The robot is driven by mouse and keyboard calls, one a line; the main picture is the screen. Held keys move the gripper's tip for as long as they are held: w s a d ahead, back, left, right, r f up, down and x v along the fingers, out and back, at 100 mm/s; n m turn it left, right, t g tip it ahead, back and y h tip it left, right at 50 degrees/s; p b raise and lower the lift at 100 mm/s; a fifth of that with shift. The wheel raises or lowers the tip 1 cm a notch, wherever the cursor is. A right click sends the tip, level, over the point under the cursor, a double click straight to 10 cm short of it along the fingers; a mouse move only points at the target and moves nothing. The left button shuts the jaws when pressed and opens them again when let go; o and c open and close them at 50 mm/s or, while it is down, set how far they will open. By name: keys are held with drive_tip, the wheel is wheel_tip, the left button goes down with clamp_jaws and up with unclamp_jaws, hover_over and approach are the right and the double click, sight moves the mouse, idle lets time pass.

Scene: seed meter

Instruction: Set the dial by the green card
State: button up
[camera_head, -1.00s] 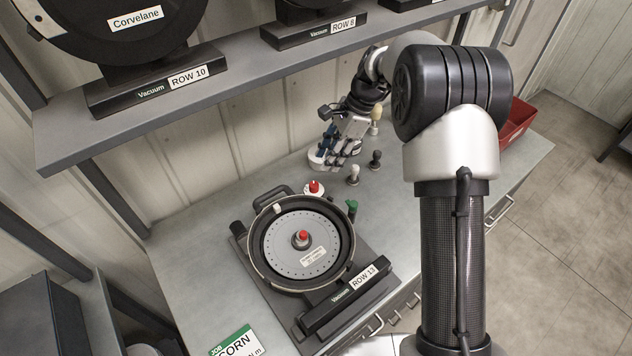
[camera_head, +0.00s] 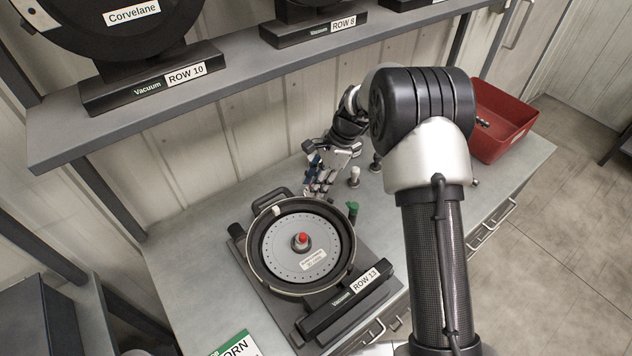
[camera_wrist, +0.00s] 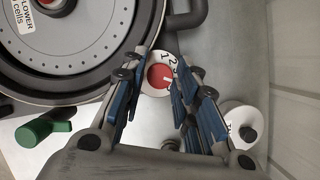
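The dial is a white numbered face with a red knob (camera_wrist: 160,76), beside the meter's rim in the wrist view. The digits 1 and 2 are readable on it. In the head view my gripper (camera_head: 318,182) hides it. My gripper (camera_wrist: 163,68) is open in the wrist view, its blue-padded fingers apart, with the knob showing between them; contact cannot be told. The green-and-white card (camera_head: 240,345), reading "...ORN", is cut off at the bottom edge. The seed meter (camera_head: 262,262) holds a grey disc (camera_head: 285,262) with a red-topped hub.
A green knob (camera_head: 352,207) sticks up beside the meter, also in the wrist view (camera_wrist: 42,128). Small pegs (camera_head: 354,178) stand right of my gripper. A red bin (camera_head: 508,118) sits at the far right of the bench. A shelf (camera_head: 235,93) with more meters runs above.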

clamp_jaws()
drive_tip(key=shift+n+p, duration=0.35)
drive_tip(key=shift+n, duration=0.05)
drive_tip(key=n+g+p, duration=0.1)
drive_tip(key=n, duration=0.1)
drive_tip(key=shift+w+r+n+h+p, duration=0.1)
drive_tip(key=shift+w+n+h+p, duration=0.05)
drive_tip(key=shift+n+h+p, duration=0.2)
drive_tip(key=n+g+p, duration=0.1)
drive_tip(key=n, duration=0.2)
drive_tip(key=shift+a+n+h, duration=0.15)
drive_tip(key=shift+n+h, duration=0.2)
drive_tip(key=n+h, duration=0.1)
drive_tip(key=n, duration=0.1)
drive_tip(key=n+g, duration=0.1)
drive_tip(key=n, duration=0.2)
drive_tip(key=shift+w+a+h, duration=0.1)
drive_tip(key=shift+a+h, duration=0.05)
drive_tip(key=shift+h, duration=0.25)
drive_tip(key=n+h, duration=0.2)
drive_tip(key=n, duration=0.3)
drive_tip(key=shift+a+n, duration=0.1)
drive_tip(key=shift+n, duration=0.2)
